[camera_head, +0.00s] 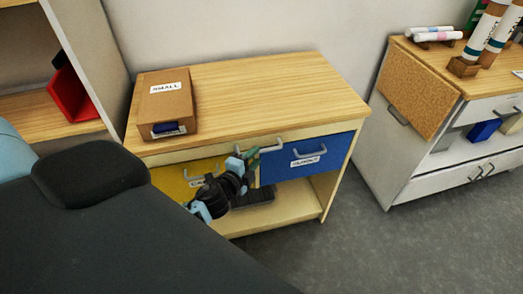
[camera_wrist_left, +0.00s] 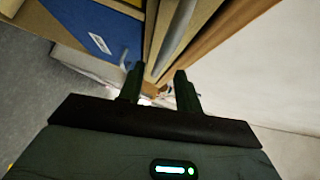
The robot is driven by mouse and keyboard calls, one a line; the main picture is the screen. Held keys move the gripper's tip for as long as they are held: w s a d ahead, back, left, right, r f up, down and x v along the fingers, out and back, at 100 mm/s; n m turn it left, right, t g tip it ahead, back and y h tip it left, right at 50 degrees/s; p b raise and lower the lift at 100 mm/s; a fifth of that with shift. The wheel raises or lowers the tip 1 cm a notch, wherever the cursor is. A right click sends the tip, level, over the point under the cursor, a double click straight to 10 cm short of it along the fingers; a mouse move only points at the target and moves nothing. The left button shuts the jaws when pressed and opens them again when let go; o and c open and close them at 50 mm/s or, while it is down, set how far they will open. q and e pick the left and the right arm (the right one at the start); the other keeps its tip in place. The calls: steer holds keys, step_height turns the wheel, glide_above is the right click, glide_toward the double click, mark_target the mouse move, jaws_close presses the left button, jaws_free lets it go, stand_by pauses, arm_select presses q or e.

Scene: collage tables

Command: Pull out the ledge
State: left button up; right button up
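A wooden-topped cabinet (camera_head: 280,85) stands in front of me. Under its top is a pale ledge front (camera_head: 215,149) with a grey bar handle (camera_head: 268,148). My left gripper (camera_head: 251,156) is at this handle, below the tabletop edge. In the left wrist view, the two dark fingers (camera_wrist_left: 160,88) are spread apart. The grey handle (camera_wrist_left: 177,30) runs down toward the gap between them; I cannot tell whether they touch it. The ledge looks flush under the top. My right gripper is not in view.
A blue drawer (camera_head: 325,156) and a partly hidden yellow drawer (camera_head: 172,182) sit below the ledge. A cardboard box (camera_head: 165,105) marked SMALL stands on top. A white cabinet with a cork panel (camera_head: 420,90) is at right. The grey floor (camera_head: 370,245) is clear.

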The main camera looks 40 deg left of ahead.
mark_target(262, 151)
arm_select(q)
steer(key=shift+w+a+f, duration=0.1)
steer(key=shift+w+f, duration=0.1)
steer(key=shift+w, duration=1)
steer(key=shift+w+a+f, duration=0.1)
steer(key=shift+w+f, duration=0.05)
steer(key=shift+w, duration=1)
jaws_close()
